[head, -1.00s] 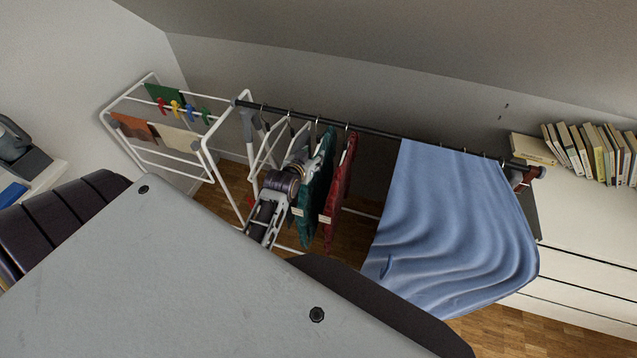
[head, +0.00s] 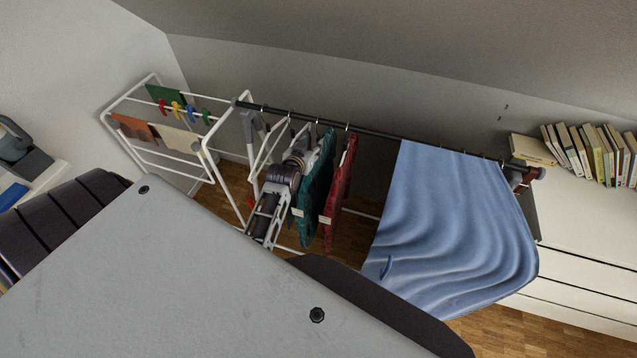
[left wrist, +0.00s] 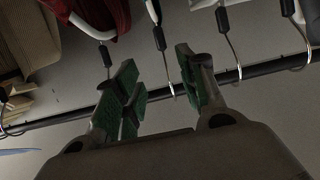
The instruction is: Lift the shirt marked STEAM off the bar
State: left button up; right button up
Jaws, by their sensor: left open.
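Several garments hang by wire hooks from the dark bar (head: 380,133). A green shirt (head: 315,190) and a red shirt (head: 338,195) hang side by side, each with a small pale tag too small to read. I cannot tell which is marked STEAM. My left gripper (head: 305,150) is just left of the green shirt's top, close to the bar; its fingertips are hard to make out there. In the left wrist view my left gripper (left wrist: 162,88) is open, with one hanger's hook seen between its fingers. The red shirt (left wrist: 88,15) shows at upper left. My right gripper is out of view.
A large blue cloth (head: 455,225) covers the bar's right part. A white drying rack (head: 165,140) with small cloths and coloured pegs stands at left. White hangers crowd my gripper's left side. Books (head: 590,150) sit on a white dresser (head: 585,235) at right.

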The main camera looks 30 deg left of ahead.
aim_at(318, 138)
pick_arm(q)
jog(key=shift+x, duration=3.15)
jog(key=shift+a+p+x, duration=0.2)
jog(key=shift+p+x, duration=0.1)
jog(key=shift+x, duration=2.25)
jog(key=shift+s+f, duration=0.1)
jog(key=shift+f, duration=0.05)
grip_shut()
